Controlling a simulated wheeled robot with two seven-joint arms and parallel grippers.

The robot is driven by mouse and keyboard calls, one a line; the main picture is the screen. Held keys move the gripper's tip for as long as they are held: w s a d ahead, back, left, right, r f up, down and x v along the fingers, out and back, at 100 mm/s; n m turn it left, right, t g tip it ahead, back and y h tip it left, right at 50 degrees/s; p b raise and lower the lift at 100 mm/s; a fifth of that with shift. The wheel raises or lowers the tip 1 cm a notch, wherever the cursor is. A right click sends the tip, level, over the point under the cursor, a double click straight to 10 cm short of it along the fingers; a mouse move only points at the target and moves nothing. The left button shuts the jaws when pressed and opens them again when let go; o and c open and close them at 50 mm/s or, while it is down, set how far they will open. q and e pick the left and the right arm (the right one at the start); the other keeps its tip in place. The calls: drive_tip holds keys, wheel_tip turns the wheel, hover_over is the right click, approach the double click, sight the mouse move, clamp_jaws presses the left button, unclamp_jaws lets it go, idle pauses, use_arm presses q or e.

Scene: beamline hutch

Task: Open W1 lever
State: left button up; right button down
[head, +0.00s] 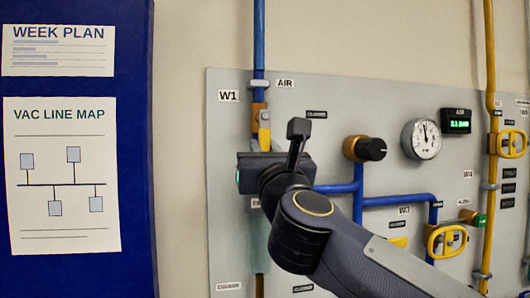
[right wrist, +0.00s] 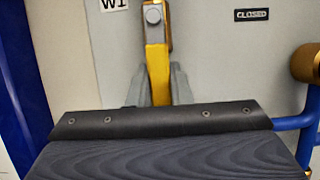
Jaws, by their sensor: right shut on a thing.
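The W1 lever (right wrist: 157,68) is a yellow handle below the W1 label in the right wrist view. It hangs straight down from its pivot, in line with the blue pipe. In the head view its upper part (head: 264,136) shows just above my right gripper. My right gripper (right wrist: 159,93) is shut on the lever, with a grey finger on each side of it. In the head view the right gripper's dark body hides the lever's lower end. The W1 label (head: 228,96) is on the panel to the left of the pipe. My left gripper is not in view.
The grey panel (head: 345,95) carries a black knob (head: 371,149), a round gauge (head: 421,139) and a green display (head: 456,121) to the right. Yellow oval handles (head: 446,240) sit further right. A blue board (head: 135,150) with posters stands at the left.

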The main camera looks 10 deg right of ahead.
drive_tip(key=c, duration=1.3)
unclamp_jaws()
drive_tip(key=b+v, duration=0.2)
drive_tip(key=v, duration=0.6)
drive_tip(key=shift+a, duration=0.1)
drive_tip(key=shift+w, duration=0.1)
